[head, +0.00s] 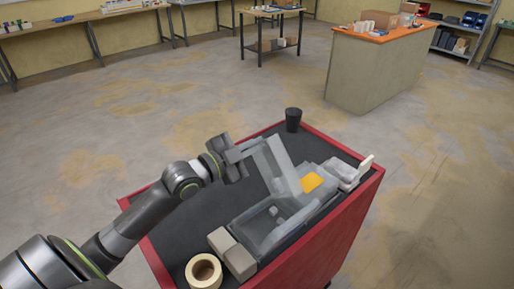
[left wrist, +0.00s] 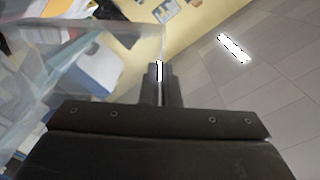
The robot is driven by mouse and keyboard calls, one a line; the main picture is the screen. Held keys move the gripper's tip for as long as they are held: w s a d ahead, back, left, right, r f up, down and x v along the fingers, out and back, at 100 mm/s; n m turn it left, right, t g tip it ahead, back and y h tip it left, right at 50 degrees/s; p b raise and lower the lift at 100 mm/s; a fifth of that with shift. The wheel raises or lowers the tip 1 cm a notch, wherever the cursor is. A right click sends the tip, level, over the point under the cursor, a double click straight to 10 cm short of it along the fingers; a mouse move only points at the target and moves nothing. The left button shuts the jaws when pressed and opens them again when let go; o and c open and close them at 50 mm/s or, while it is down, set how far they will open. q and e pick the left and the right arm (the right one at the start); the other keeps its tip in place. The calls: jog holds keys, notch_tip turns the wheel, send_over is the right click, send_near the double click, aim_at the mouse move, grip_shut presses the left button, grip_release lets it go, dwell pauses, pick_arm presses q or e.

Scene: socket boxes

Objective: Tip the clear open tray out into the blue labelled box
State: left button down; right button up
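My left gripper (head: 243,150) is shut on the rim of the clear open tray (head: 276,163). The tray is held steeply tilted above the red cart, its lower end near a grey-blue open box. In the left wrist view, the fingers (left wrist: 161,84) pinch the tray's edge, and its see-through wall (left wrist: 110,32) spreads to the left. The grey-blue box (head: 262,232) stands on the cart below and looks like the blue labelled box, though no label can be read. Small pale pieces lie in it. My right gripper is not in view.
The red cart (head: 336,229) has a dark top. A yellow-orange piece (head: 312,182) lies beside the tray's lower end. A black cup (head: 293,120) stands at the back corner, a tape roll (head: 191,272) and beige block (head: 233,254) at the front. The cart's left top is clear.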

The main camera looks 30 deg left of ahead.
pick_arm(q)
jog(key=s+a+f+t+h+b, duration=0.1)
jog(key=s+a+f+t+b, duration=0.1)
jog(key=s+t+b, duration=0.3)
jog(key=shift+s+f+h, duration=0.15)
jog(key=shift+s+h, duration=0.25)
jog(key=shift+s, duration=0.05)
dwell(0.7)
dwell(0.9)
